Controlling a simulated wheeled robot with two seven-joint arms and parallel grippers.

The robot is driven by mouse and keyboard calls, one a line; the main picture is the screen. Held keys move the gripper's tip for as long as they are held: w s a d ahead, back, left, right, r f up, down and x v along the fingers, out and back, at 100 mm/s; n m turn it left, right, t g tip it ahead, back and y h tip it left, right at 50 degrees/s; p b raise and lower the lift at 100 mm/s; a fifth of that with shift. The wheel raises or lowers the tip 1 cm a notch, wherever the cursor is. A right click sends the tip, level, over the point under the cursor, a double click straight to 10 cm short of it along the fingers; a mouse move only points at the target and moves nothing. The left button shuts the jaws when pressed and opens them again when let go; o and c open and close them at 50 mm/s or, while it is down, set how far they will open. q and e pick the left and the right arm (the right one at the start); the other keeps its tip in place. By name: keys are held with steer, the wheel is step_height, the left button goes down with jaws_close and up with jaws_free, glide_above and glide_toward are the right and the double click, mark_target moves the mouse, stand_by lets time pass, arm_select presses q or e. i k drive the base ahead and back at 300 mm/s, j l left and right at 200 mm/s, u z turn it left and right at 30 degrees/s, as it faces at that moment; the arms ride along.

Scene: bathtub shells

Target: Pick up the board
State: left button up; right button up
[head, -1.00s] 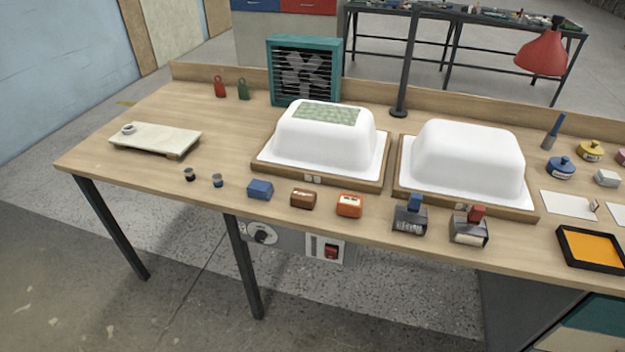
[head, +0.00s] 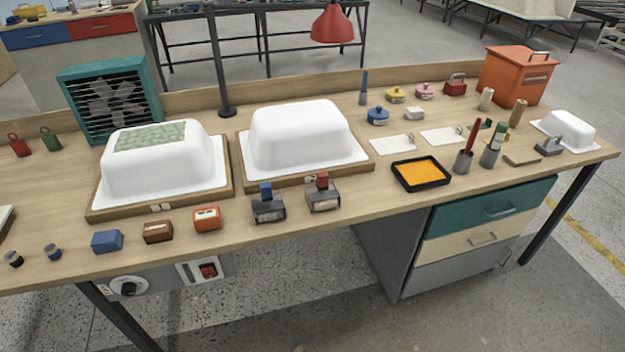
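Several flat things could be the board, and I cannot tell which is meant. A sliver of a pale slab (head: 4,217) shows at the left edge of the head view; the rest is cut off. A small flat brown piece (head: 522,158) lies at the right end of the bench. Two white tub shells, the left one (head: 160,178) with a green mesh patch (head: 150,135) and the plain right one (head: 300,135), sit upside down on wooden base boards (head: 165,208). Neither of my grippers is in view.
Drawers (head: 490,210) stand below.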

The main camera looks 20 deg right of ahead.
mark_target(517, 159)
steer(key=z, duration=1.8)
